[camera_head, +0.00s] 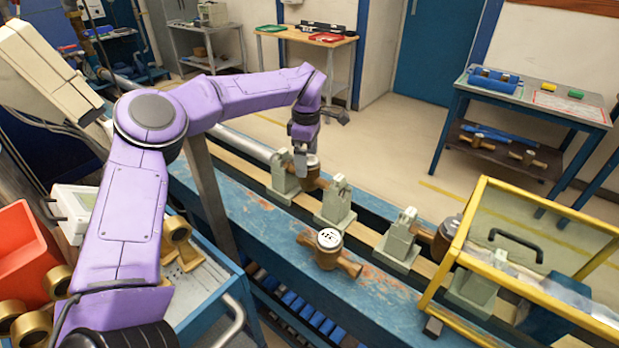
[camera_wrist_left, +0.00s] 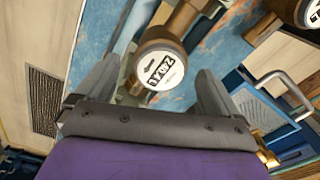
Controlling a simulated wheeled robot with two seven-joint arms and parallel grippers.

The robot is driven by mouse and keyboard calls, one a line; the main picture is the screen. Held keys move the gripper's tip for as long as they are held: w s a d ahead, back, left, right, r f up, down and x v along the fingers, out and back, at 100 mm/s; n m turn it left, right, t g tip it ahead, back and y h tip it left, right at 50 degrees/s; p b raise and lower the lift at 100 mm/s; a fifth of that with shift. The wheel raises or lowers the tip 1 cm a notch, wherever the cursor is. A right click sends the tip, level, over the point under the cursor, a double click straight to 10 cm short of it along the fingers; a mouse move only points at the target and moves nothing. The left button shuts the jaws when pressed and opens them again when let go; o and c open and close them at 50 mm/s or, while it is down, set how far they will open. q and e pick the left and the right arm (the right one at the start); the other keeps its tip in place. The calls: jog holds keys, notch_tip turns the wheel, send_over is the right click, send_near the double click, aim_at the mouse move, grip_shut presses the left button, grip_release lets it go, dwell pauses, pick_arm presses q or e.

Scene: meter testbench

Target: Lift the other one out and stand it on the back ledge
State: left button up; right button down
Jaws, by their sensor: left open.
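My left gripper (camera_head: 302,160) is open over a brass water meter (camera_head: 313,168) at the far-left clamp (camera_head: 285,178) of the test bench. In the left wrist view this meter (camera_wrist_left: 160,68) lies between the spread fingers, its white dial facing the camera; contact cannot be told. A second brass meter (camera_head: 328,248) with a white dial stands upright on the bench's blue near-side top (camera_head: 262,222). A third meter (camera_head: 446,236) sits in the line beside a right-hand clamp (camera_head: 400,238), partly behind the yellow guard frame. My right gripper is not in view.
The yellow-framed clear guard (camera_head: 482,200) covers the bench's right end. An empty clamp (camera_head: 336,203) stands near the held-line meter. A blue cart (camera_head: 215,292) with brass parts and a red bin (camera_head: 22,255) is at left. Blue top beside the standing meter is clear.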

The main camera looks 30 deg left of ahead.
aim_at(309, 174)
pick_arm(q)
jog(key=f, duration=0.2)
jog(key=f+p, duration=0.1)
jog(key=f, duration=0.1)
jog(key=f+p, duration=0.1)
jog(key=f, duration=0.1)
jog(key=shift+w+d, duration=0.1)
jog(key=shift+d, duration=0.25)
jog(key=shift+f, duration=0.15)
jog(key=c, duration=1.6)
jog(key=shift+w+r, duration=0.1)
jog(key=shift+r, duration=0.1)
jog(key=shift+c, duration=0.7)
